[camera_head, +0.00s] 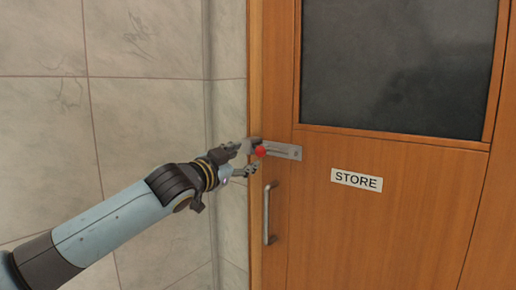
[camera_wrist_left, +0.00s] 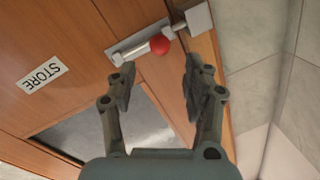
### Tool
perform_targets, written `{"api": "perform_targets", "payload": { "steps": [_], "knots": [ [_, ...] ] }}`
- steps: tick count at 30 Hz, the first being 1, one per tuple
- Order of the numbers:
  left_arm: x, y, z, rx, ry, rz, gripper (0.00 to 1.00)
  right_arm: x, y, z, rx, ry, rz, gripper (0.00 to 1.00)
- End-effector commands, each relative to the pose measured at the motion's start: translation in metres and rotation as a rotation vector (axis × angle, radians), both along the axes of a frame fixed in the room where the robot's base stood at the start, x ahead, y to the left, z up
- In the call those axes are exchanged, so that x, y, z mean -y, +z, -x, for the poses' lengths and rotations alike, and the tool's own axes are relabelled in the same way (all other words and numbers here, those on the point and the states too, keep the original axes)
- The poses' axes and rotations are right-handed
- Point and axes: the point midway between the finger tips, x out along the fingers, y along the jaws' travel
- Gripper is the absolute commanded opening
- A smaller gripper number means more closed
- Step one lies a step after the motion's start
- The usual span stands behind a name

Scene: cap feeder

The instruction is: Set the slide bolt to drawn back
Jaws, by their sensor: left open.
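The slide bolt (camera_head: 287,152) is a grey metal plate on the wooden door, near its left edge. Its round red knob (camera_head: 261,151) shows at the left end of the plate. In the left wrist view, the red knob (camera_wrist_left: 160,45) sits on a silver rod, and a grey keeper block (camera_wrist_left: 198,19) is on the frame beside it. My left gripper (camera_head: 255,157) is open at the bolt. In the left wrist view, the knob appears just beyond and between its fingertips (camera_wrist_left: 159,72), apart from both. The gripper partly hides the bolt's left end in the head view. My right gripper is not in view.
A vertical door handle (camera_head: 268,212) is below the bolt. A STORE sign (camera_head: 357,180) and a dark window (camera_head: 395,65) are on the door. A tiled wall (camera_head: 150,120) stands left of the door frame, close to my left arm.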

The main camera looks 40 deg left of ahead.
Motion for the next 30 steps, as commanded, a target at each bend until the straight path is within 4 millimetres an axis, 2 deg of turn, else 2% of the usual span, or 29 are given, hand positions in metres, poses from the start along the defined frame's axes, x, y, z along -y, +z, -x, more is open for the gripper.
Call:
{"api": "perform_targets", "payload": {
  "steps": [3,10,15,23,30],
  "knots": [
    [-0.002,0.004,-0.026,0.003,0.002,0.006,0.5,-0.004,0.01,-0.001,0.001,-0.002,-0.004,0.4],
    [-0.005,0.002,-0.064,0.001,0.001,0.002,0.5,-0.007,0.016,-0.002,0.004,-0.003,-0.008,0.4],
    [-0.006,0.0,-0.076,0.0,0.0,0.001,0.5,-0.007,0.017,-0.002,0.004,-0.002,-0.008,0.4],
    [-0.006,0.0,-0.078,0.0,0.0,-0.001,0.5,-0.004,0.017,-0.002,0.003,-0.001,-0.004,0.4],
    [-0.006,0.0,-0.078,-0.001,0.0,-0.001,0.21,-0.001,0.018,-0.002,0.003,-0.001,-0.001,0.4]
  ]
}}
